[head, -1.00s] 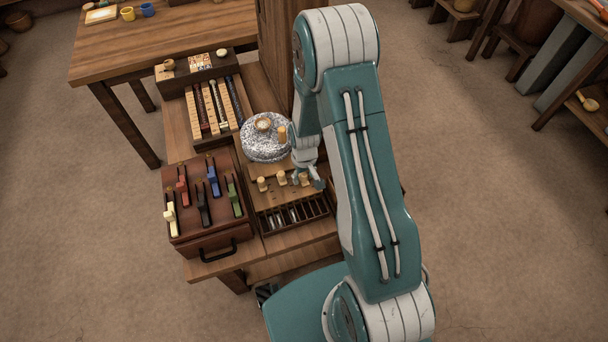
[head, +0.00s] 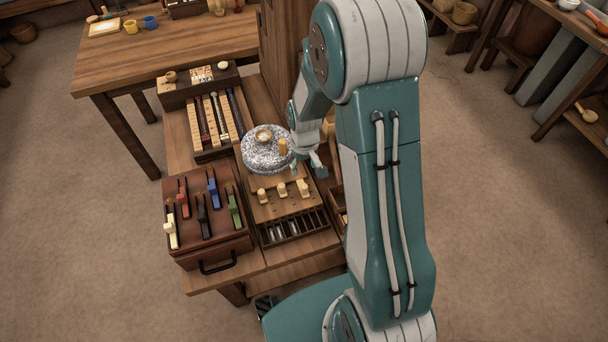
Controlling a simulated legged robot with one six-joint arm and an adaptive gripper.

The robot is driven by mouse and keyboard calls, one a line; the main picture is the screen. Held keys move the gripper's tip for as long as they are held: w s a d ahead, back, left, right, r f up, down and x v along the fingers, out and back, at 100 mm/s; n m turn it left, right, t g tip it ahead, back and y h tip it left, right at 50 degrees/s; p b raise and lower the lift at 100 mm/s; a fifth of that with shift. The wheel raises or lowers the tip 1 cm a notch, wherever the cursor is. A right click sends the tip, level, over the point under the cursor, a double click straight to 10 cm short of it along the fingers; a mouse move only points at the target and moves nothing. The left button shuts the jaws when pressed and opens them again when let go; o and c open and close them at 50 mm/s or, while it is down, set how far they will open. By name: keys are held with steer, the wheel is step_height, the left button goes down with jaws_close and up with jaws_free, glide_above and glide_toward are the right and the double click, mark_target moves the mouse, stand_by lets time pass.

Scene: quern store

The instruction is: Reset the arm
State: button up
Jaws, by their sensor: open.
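My gripper (head: 309,172) is open and empty. It hangs at the right side of the round speckled quern stone (head: 262,160), above the right edge of the wooden board with pegs (head: 268,207). My arm comes down from the upper right and bends toward the bench. The quern stone carries a small pale cup-like piece (head: 264,136) and an upright wooden peg (head: 283,147). Several light wooden pegs (head: 282,190) stand on the board in front of it. My arm hides part of the bench's right side.
A brown case (head: 208,240) with several coloured-handled pieces stands at the bench's front left. A slotted rack (head: 216,125) lies behind it. A slotted tray (head: 292,227) is below the pegs. A tall wooden cabinet (head: 281,40) stands close behind my gripper. The floor on the left is clear.

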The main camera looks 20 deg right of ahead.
steer(key=shift+r, duration=0.6)
steer(key=s+a+r+t, duration=0.1)
steer(key=s+r, duration=0.2)
steer(key=r, duration=0.5)
steer(key=s+r+t, duration=0.1)
steer(key=s+r, duration=0.1)
steer(key=r, duration=0.6)
steer(key=s+a+r+m+t, duration=0.1)
steer(key=s+r+t, duration=0.2)
steer(key=s+r, duration=0.8)
steer(key=s, duration=0.3)
steer(key=shift+s+a+r+m+t, duration=0.2)
steer(key=shift+a+m+t, duration=0.1)
steer(key=shift+m, duration=0.1)
steer(key=shift+o, duration=0.2)
steer(key=shift+w, duration=0.1)
stand_by(0.4)
